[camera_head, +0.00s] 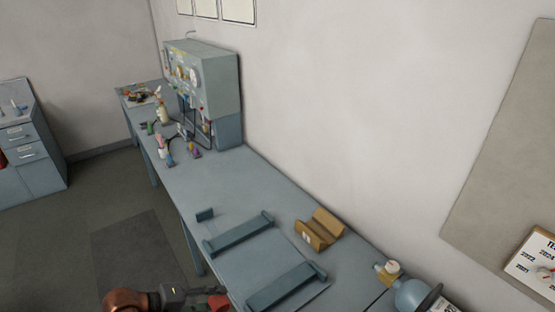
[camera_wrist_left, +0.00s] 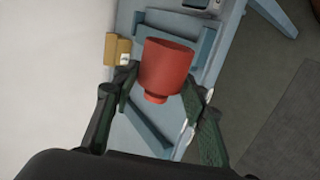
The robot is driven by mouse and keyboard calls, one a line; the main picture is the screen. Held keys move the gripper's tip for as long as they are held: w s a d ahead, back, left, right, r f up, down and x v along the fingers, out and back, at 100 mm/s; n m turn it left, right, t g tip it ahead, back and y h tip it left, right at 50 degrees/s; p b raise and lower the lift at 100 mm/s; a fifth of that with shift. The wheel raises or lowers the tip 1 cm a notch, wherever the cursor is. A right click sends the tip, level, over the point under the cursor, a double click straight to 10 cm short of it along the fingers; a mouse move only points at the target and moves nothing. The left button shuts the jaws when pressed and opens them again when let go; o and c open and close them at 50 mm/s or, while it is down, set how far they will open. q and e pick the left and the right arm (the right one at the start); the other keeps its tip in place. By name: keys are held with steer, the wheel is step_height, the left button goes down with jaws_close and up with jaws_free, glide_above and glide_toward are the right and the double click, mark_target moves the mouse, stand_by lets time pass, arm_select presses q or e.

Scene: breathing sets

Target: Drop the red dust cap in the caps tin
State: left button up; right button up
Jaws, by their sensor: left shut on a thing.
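The red dust cap (camera_wrist_left: 166,66) is a cup shape with a narrower stub, held between the two green-padded fingers of my left gripper (camera_wrist_left: 160,88) in the left wrist view. In the head view, my left gripper (camera_head: 204,300) is at the bottom edge, with a red piece of the cap (camera_head: 219,301) showing beside it. It is held up near the bench's front edge, apart from the bench top as far as I can tell. I cannot make out the caps tin for certain in either view. My right gripper is not in view.
The long blue-grey bench (camera_head: 215,178) runs along the wall. It carries two blue rails (camera_head: 240,235), a tan V-shaped block (camera_head: 320,229), a round blue item with a gauge (camera_head: 411,294) and a test panel (camera_head: 205,85) with small parts. The middle of the bench is clear.

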arm_select(q)
steer(key=w+d+m+g+h+p, duration=0.1)
steer(key=w+d+m+g+p, duration=0.1)
steer(key=d+p, duration=0.7)
steer(key=s+d+f+p, duration=0.1)
steer(key=d+f, duration=0.2)
steer(key=s+d+f+m+g+p, duration=0.1)
steer(key=d+f+p, duration=0.1)
steer(key=d+f, duration=0.1)
steer(key=s+d+f+m+p, duration=0.1)
steer(key=s+d+f+p, duration=0.1)
steer(key=d+f, duration=0.1)
steer(key=shift+f+g+h, duration=0.1)
steer(key=shift+g+h, duration=0.2)
steer(key=shift+g, duration=0.1)
steer(key=shift+f+b, duration=0.7)
steer(key=shift+b, duration=0.15)
steer(key=shift+r, duration=0.1)
steer(key=o, duration=1.2)
steer(key=shift+o, duration=0.2)
